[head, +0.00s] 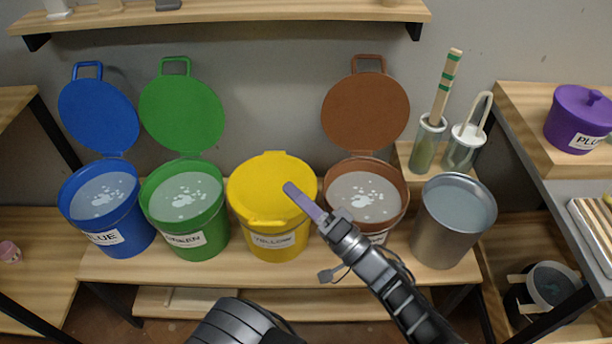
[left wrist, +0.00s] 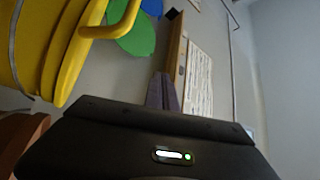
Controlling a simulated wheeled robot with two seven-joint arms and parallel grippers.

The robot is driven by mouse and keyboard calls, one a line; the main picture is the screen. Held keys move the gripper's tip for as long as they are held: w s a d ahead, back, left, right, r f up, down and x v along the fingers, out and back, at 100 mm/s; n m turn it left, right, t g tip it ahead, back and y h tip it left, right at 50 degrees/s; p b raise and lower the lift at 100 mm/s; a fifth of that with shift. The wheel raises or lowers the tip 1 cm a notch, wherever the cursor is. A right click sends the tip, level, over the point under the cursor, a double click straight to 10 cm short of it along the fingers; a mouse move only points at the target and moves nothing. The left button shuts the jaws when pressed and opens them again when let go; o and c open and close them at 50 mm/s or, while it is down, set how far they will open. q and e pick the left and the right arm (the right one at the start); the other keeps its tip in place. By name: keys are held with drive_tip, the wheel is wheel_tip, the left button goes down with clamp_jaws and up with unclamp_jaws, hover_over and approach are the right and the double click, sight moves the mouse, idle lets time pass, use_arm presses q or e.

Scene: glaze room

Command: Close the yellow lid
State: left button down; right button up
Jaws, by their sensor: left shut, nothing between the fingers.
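The yellow lid (head: 262,190) lies down over the top of the yellow bucket (head: 277,247), its handle (head: 266,222) toward the front. I cannot tell whether a thin gap is left under it. In the left wrist view the lid (left wrist: 78,55) shows nearly edge-on at the left, beside the bucket wall (left wrist: 10,50). My left gripper (head: 290,188) is shut and empty, its fingertips over the right part of the lid. Whether they touch it is unclear. Its fingers also show in the left wrist view (left wrist: 162,92). My right gripper is not seen.
The blue bucket (head: 130,236), green bucket (head: 207,237) and brown bucket (head: 397,205) have their lids raised. A metal pail (head: 436,236) stands at the right of the bench (head: 150,266). A wooden shelf (head: 250,12) runs above. A purple lidded pot (head: 572,118) is at the far right.

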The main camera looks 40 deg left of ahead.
use_arm(q)
wheel_tip(320, 180, down, 8)
drive_tip(key=s+d+b, duration=0.1)
drive_tip(key=b, duration=0.1)
drive_tip(key=shift+s+b, duration=0.35)
drive_tip(key=shift+b, duration=0.05)
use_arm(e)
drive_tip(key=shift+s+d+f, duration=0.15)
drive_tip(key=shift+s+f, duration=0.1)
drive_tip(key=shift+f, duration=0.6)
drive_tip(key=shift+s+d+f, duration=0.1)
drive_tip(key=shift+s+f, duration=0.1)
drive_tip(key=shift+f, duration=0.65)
